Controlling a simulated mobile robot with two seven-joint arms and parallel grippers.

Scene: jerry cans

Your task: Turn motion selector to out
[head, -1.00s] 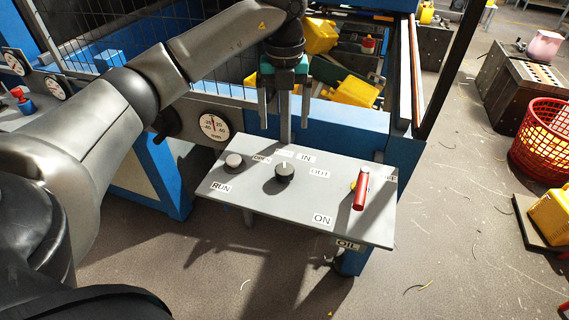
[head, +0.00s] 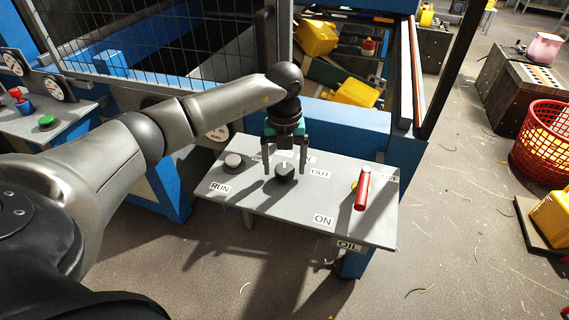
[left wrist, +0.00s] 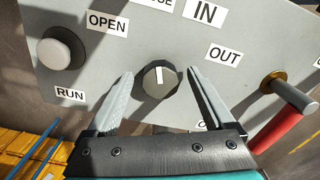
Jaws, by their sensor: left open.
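The motion selector is a dark round knob (head: 286,174) with a white pointer line, on a sloped grey panel (head: 270,208). In the left wrist view the knob (left wrist: 160,78) has its line pointing straight up, between the OPEN label (left wrist: 107,23) and the IN label (left wrist: 205,11). The OUT label (left wrist: 223,55) lies to the knob's right. My left gripper (head: 286,168) is open above the panel, with one finger on each side of the knob. A gap shows between each finger and the knob. My right gripper is not in view.
A round pale button (head: 233,160) sits at the left above RUN. Blue machine framing (head: 350,125) stands behind the panel. A red basket (head: 543,140) is far right.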

